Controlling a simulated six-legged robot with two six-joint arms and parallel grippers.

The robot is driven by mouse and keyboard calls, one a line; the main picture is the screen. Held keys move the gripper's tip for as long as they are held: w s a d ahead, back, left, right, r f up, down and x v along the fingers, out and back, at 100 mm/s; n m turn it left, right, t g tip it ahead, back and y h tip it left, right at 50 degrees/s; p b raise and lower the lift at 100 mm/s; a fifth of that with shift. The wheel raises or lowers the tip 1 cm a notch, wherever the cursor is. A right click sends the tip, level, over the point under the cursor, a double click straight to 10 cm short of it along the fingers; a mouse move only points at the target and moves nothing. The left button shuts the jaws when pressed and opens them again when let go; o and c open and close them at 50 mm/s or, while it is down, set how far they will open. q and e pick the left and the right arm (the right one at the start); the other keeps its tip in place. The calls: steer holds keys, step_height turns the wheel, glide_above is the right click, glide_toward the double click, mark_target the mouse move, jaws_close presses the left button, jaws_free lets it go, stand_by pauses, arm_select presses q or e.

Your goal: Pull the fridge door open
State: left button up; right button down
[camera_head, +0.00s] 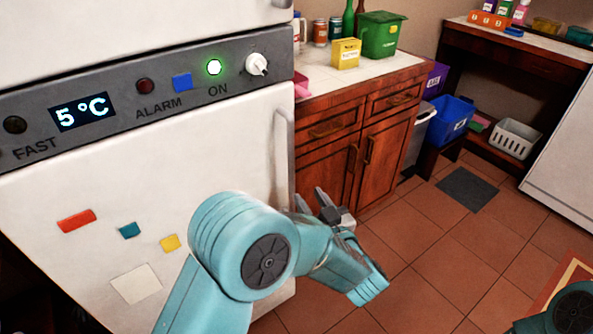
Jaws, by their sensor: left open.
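The fridge has a grey control panel (120,98) reading 5 °C. Below it is the white fridge door (190,170), which looks shut, with coloured magnets and a blank note on it. A vertical white handle (281,155) runs along the door's right edge; its lower end is hidden by my left arm. My left gripper (311,196) is open, with its dark fingers pointing up, beside the handle's lower part and to its right. I cannot tell whether it touches the handle. Part of my right arm shows at the bottom right corner; its gripper is out of view.
A wooden cabinet (340,150) with a tiled counter stands right of the fridge, holding a green bin (381,35) and a yellow box (346,53). A blue bin (450,120) and a white basket (514,138) are farther right. The tiled floor (440,250) in front is largely clear.

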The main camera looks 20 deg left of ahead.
mark_target(293, 174)
arm_select(q)
steer(key=x, duration=1.1)
jaws_close()
